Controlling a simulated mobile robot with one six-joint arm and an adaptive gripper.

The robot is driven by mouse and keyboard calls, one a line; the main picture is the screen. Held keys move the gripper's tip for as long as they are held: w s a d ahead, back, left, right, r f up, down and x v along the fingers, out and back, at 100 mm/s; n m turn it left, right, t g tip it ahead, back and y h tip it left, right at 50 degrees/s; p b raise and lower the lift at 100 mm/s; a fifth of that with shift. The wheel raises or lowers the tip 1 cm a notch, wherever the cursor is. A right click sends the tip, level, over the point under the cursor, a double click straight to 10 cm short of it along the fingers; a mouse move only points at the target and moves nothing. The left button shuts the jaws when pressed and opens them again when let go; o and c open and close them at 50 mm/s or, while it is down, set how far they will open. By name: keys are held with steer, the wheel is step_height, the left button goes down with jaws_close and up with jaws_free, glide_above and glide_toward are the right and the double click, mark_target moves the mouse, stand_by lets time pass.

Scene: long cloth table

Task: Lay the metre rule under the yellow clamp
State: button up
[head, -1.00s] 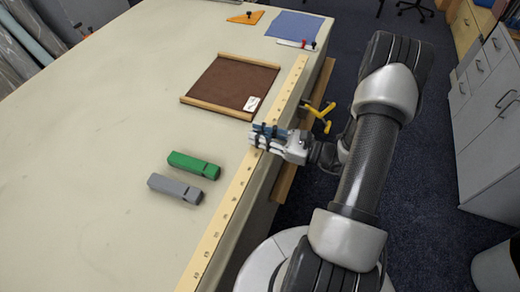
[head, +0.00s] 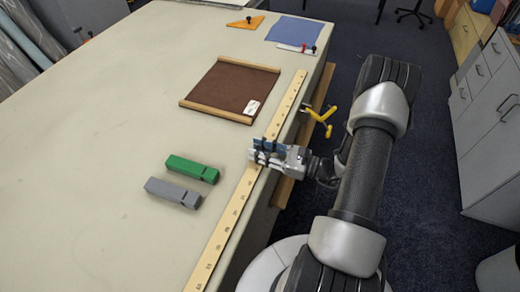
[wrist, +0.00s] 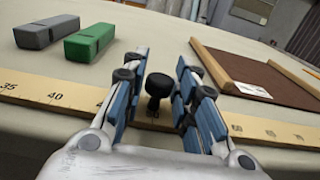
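The metre rule (head: 228,218) is a long pale strip with printed numbers, lying flat along the table's right edge. In the wrist view it runs across behind the fingers (wrist: 52,96), and a black knob (wrist: 158,86) stands at its middle. The yellow clamp (head: 321,118) is at the table edge, beyond my gripper. The rule passes beside the clamp's table end; I see no overlap.
A green block (head: 192,168) and a grey block (head: 172,193) lie left of the rule. A brown mat with wooden bars (head: 228,88) lies near its far part. An orange set square (head: 246,22) and a blue sheet (head: 296,30) are at the far end. The table's left is clear.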

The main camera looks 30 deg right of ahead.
steer(key=shift+o, duration=1.2)
steer(key=shift+r, duration=0.15)
steer(key=shift+s+d, duration=0.15)
steer(key=shift+d, duration=0.05)
steer(key=p+v, duration=0.2)
steer(key=v, duration=0.9)
steer(key=s+a+r+n+g, duration=0.2)
steer(key=a+r+n+g, duration=1.1)
steer(key=a+n, duration=0.15)
steer(key=s+a+r+n+t+h, duration=0.3)
steer(key=s+a+r+n+h, duration=0.2)
steer(key=s+r+n+h, duration=0.3)
step_height(320, 180, up, 3)
steer(key=n+h, duration=0.3)
steer(key=n, duration=0.3)
steer(key=shift+s+r+t, duration=0.25)
steer(key=shift+s+t, duration=0.05)
